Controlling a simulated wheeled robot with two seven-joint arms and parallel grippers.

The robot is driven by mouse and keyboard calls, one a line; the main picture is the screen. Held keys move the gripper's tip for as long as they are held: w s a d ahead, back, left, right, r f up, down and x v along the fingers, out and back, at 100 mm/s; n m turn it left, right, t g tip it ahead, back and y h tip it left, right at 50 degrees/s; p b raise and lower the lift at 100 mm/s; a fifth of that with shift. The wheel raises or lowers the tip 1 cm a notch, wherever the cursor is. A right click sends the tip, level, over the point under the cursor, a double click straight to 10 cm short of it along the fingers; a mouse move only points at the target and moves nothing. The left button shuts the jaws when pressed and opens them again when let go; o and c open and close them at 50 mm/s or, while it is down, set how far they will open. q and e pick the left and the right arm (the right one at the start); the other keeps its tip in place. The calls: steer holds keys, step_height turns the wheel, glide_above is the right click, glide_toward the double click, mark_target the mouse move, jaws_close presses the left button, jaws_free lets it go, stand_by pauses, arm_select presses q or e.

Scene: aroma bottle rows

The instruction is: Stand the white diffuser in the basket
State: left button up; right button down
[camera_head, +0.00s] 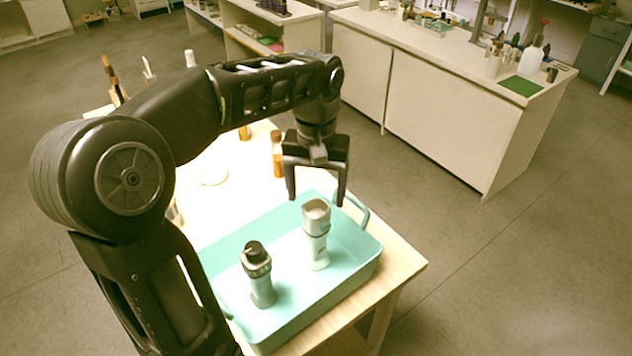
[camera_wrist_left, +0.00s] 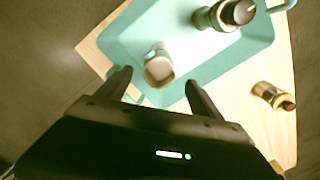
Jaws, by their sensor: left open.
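The teal basket (camera_head: 365,262) stands on the light wooden table and also shows in the left wrist view (camera_wrist_left: 196,76). The white diffuser (camera_head: 316,235) stands upright inside it, toward the right side; it shows from above in the left wrist view (camera_wrist_left: 158,68). A grey bottle with a black top (camera_head: 258,274) stands in the basket to its left and also shows in the left wrist view (camera_wrist_left: 228,14). My left gripper (camera_head: 317,200) is open and empty, just above and behind the white diffuser, fingers pointing down, apart from it. My right gripper is not in view.
An amber bottle (camera_head: 278,155) stands on the table behind the basket. A white round dish (camera_head: 214,174) lies on the table to the left. A basket handle (camera_head: 352,208) rises at the far rim near my left gripper. A white lab counter (camera_head: 450,100) stands behind, across open floor.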

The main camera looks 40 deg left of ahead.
arm_select(q)
steer(key=shift+r, duration=1.3)
